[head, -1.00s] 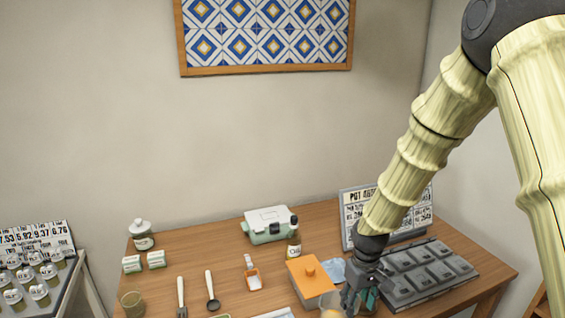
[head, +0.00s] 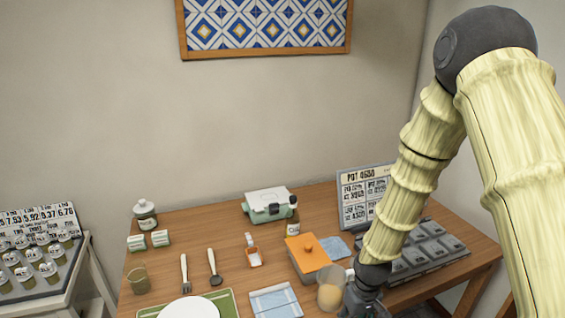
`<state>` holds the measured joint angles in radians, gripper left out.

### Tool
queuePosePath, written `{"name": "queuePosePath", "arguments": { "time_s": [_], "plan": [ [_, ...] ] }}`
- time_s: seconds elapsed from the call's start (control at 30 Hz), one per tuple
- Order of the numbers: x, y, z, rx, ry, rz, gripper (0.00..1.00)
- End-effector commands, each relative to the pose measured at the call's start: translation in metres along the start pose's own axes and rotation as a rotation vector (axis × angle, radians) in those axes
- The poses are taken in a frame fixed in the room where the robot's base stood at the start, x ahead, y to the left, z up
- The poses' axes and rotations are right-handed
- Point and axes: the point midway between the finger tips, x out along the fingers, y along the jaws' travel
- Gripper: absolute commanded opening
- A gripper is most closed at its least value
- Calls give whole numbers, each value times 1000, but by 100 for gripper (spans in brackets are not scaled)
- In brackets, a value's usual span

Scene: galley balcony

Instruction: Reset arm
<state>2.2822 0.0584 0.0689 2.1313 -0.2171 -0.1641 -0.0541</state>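My gripper (head: 362,304) is at the bottom of the head view, at the right part of the table's front. Its fingers are cut off by the frame's lower edge and hidden behind its own body, so I cannot see whether they are open or shut. A glass mug (head: 331,289) with a pale rim and tan contents stands just left of the gripper. I cannot tell whether the gripper touches it. My arm reaches in from the right and covers part of the grey compartment tray (head: 440,252).
A price board (head: 358,195) stands behind the tray.

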Motion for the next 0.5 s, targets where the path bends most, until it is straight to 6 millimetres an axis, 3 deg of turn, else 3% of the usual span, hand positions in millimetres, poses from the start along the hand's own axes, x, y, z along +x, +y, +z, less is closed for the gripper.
{"name": "queuePosePath", "arguments": {
  "time_s": [0.2, 0.5],
  "plan": [
    [69, -13, 61, 76, -5, -27, 47],
    [140, -27, 161, 192, -4, -22, 47]
  ]
}}
